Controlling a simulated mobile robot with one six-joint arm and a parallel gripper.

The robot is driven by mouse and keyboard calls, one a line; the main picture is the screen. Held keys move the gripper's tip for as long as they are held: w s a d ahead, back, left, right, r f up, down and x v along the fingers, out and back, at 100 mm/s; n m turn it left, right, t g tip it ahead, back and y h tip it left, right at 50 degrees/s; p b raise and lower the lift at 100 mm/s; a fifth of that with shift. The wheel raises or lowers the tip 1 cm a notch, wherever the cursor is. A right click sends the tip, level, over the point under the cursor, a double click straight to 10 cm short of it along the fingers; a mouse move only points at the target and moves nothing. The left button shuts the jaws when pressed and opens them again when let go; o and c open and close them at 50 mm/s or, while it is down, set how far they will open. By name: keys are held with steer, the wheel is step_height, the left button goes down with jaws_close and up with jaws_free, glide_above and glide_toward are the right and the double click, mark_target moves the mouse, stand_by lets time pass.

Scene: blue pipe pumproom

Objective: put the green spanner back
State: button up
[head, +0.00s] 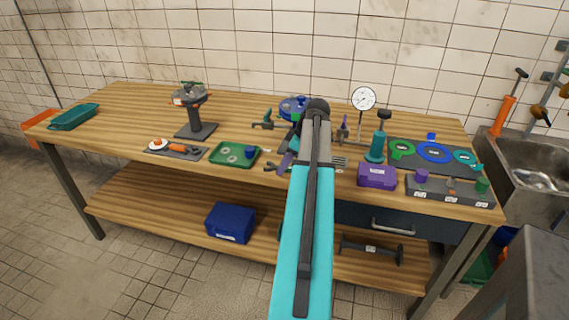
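I cannot make out a green spanner with certainty. A small green patch (296,117) shows at the left edge of my arm, too small and too covered to name. My arm reaches up from the bottom centre over the workbench and hides the middle of its top. My gripper cannot be made out; it seems hidden behind the arm. A purple tool-like piece (287,162) and dark metal bits beside it show just left of the arm, partly covered. The wooden workbench (120,108) spans the view.
A purple box (376,177), a teal bottle-shaped item (376,147), a dial gauge (363,99) and a dark mat with rings (415,165) are right. The bench's back left is clear.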

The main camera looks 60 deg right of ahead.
steer(key=b+v, duration=0.1)
steer(key=v, duration=1.1)
steer(key=shift+r, duration=0.1)
stand_by(0.7)
